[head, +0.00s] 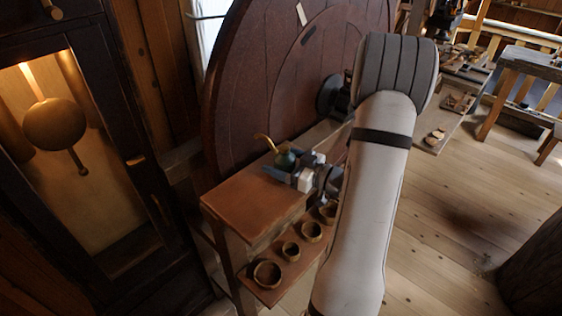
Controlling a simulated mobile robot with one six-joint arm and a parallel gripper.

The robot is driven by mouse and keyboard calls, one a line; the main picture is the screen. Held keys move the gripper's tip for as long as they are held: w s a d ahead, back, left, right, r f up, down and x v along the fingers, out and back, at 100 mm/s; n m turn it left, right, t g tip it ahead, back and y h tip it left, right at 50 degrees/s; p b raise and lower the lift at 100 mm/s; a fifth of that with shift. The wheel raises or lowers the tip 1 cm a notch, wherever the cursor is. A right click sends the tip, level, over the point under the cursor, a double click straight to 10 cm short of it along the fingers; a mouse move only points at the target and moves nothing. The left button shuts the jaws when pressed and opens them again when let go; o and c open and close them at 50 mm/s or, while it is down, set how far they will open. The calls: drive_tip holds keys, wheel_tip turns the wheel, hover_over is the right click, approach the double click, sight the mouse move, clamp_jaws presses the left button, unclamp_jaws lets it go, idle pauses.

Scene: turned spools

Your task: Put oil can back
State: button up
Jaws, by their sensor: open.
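The fingers and gripper body hide the can's lower right side. I cannot tell whether the fingers touch it, or whether its base rests on the wood.
A large dark-red wooden disc (240,90) stands right behind the stand. A lower shelf holds several round wooden rings or cups (268,274). A tall clock case (115,150) is at left. My arm hides the area to the right of the stand. The near stand top is clear.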

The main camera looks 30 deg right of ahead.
drive_tip(key=shift+r, duration=0.25)
drive_tip(key=b+v, duration=0.2)
drive_tip(key=v, duration=1)
drive_tip(key=shift+b, duration=0.35)
drive_tip(key=shift+f, duration=0.2)
